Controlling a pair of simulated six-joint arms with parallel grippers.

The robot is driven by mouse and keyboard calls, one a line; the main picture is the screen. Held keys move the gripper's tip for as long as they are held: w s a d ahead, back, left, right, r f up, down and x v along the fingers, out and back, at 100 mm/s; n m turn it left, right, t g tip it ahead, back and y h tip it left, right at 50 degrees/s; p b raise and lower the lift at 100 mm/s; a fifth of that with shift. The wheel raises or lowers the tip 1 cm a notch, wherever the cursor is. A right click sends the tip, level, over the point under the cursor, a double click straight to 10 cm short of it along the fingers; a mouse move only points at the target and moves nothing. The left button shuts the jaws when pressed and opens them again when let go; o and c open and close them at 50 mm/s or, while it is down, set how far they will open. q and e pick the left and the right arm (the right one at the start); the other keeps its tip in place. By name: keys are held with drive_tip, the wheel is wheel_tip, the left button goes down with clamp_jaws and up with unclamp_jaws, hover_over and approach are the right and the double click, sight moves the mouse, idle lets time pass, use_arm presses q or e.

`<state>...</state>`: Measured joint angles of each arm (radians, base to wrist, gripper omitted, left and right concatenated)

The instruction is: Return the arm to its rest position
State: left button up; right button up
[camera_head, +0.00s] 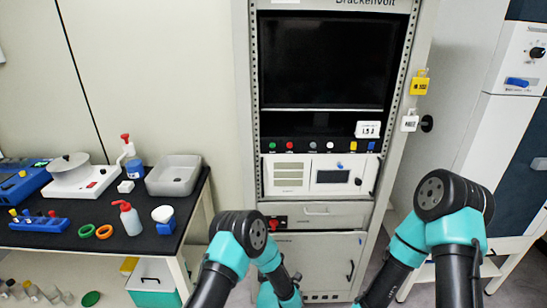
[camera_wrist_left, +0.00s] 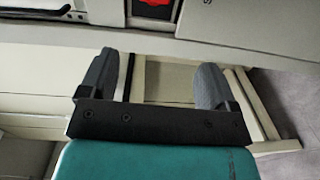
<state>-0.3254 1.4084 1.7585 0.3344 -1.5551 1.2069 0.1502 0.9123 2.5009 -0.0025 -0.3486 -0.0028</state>
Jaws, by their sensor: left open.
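My left arm (camera_head: 232,250) comes in at the bottom middle of the head view, in front of the tall rack cabinet (camera_head: 245,120). Its gripper fingers cannot be made out in the head view. In the left wrist view my left gripper (camera_wrist_left: 155,85) shows two dark fingers spread apart with nothing between them. Behind them are a pale frame and grey floor. My right arm (camera_head: 450,235) is bent in front of the cabinet's right side, and its gripper is not visible.
A black-topped bench (camera_head: 150,240) on the left holds a grey tray (camera_head: 174,176), a white hotplate-like device (camera_head: 82,182), bottles and coloured rings. The cabinet has a dark screen (camera_head: 320,62) and a drawer (camera_head: 325,213). A white-and-dark unit (camera_head: 500,140) stands at right.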

use_arm(q)
drive_tip(key=s+a+f+m+g+h, duration=0.1)
drive_tip(key=s+a+f+m+g, duration=0.1)
drive_tip(key=s+a+m+g, duration=0.4)
drive_tip(key=s+a+f+m+g+h, duration=0.1)
drive_tip(key=s+a+f+m+g, duration=0.2)
drive_tip(key=s+a, duration=0.4)
drive_tip(key=s+a+r+m+g+h, duration=0.1)
drive_tip(key=s+a+m+g, duration=0.2)
drive_tip(key=s, duration=0.6)
drive_tip(key=s+a+r+m+g+h, duration=0.1)
drive_tip(key=s+a+m+g, duration=0.2)
drive_tip(key=s, duration=0.6)
drive_tip(key=shift+s+a+r+m+g, duration=0.4)
drive_tip(key=shift+a+g, duration=0.5)
drive_tip(key=shift+a, duration=0.35)
drive_tip(key=shift+w, duration=0.1)
